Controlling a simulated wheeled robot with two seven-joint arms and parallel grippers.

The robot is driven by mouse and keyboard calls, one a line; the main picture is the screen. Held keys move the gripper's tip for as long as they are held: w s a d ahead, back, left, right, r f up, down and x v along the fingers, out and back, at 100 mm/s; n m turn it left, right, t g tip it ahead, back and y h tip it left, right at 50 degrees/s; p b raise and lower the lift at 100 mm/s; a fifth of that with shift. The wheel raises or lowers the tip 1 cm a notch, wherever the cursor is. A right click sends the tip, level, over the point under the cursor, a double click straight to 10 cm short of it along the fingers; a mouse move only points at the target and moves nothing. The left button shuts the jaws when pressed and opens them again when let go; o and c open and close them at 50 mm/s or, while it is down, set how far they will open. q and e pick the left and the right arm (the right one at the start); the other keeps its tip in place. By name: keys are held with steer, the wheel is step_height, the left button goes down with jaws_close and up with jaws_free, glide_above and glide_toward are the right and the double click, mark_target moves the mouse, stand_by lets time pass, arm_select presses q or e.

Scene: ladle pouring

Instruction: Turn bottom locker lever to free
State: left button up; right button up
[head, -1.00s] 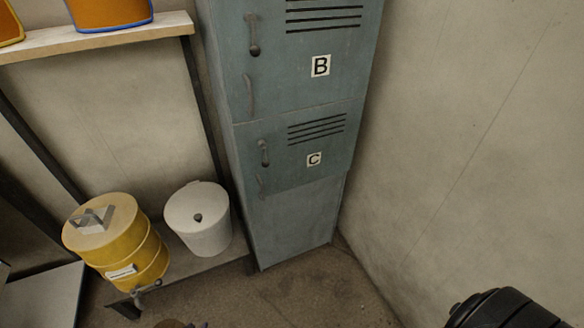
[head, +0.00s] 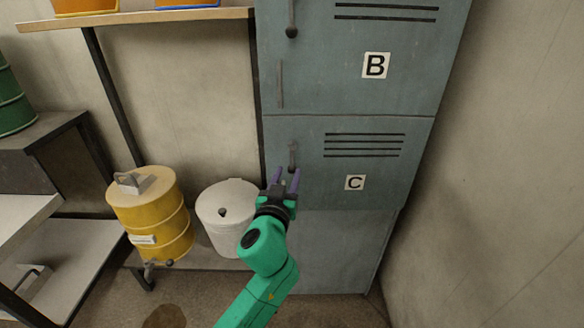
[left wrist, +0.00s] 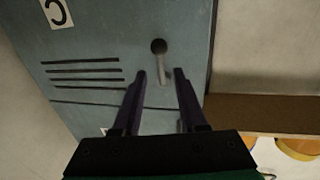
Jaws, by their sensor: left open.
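The bottom locker door C (head: 365,150) is blue-grey, with slots and a white "C" label. Its lever (head: 292,155) is a small dark handle at the door's left side, upright with a round knob at its lower end. My left gripper (head: 286,175) is open, its purple fingers pointing up just below the lever. In the left wrist view the lever (left wrist: 162,62) and its knob lie in line with the gap between the two fingertips (left wrist: 160,73). I see no contact, and the exact distance is unclear. My right gripper is out of view.
Locker door B (head: 350,60) with its own lever is above. A yellow drum (head: 150,215) and a white lidded bin (head: 225,215) stand on a low shelf to the left. A bare wall (head: 500,180) bounds the right side.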

mark_target(291, 163)
arm_select(q)
steer(key=w, duration=0.4)
steer(key=shift+d, duration=0.35)
steer(key=shift+c, duration=0.4)
jaws_close()
stand_by(0.6)
